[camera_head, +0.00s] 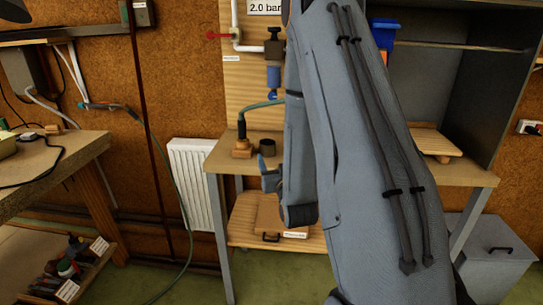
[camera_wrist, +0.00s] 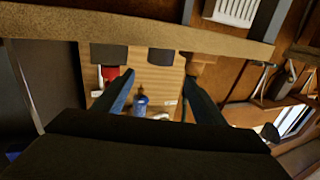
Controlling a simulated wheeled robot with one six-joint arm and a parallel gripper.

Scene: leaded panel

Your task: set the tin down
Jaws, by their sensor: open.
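A small dark, round, cup-like tin (camera_head: 267,147) stands upright on the wooden bench (camera_head: 460,172), just right of a wooden block. In the wrist view, which is upside down, two dark shapes stand at the bench, one of them (camera_wrist: 161,56) beside the block and likely this tin. I cannot tell what the other (camera_wrist: 108,54) is. My gripper (camera_head: 268,180) is in front of the bench edge, partly hidden by my arm. In the wrist view its two blue-grey fingers (camera_wrist: 160,76) are apart, with nothing seen held between them.
The wooden block (camera_head: 242,149) holds an upright hand tool with a green hose. A blue filter (camera_head: 273,77) hangs on the board behind. A lower shelf (camera_head: 245,225) carries a box. A white radiator (camera_head: 190,180) is left of the bench. A slatted wooden rack (camera_head: 435,142) stands at right.

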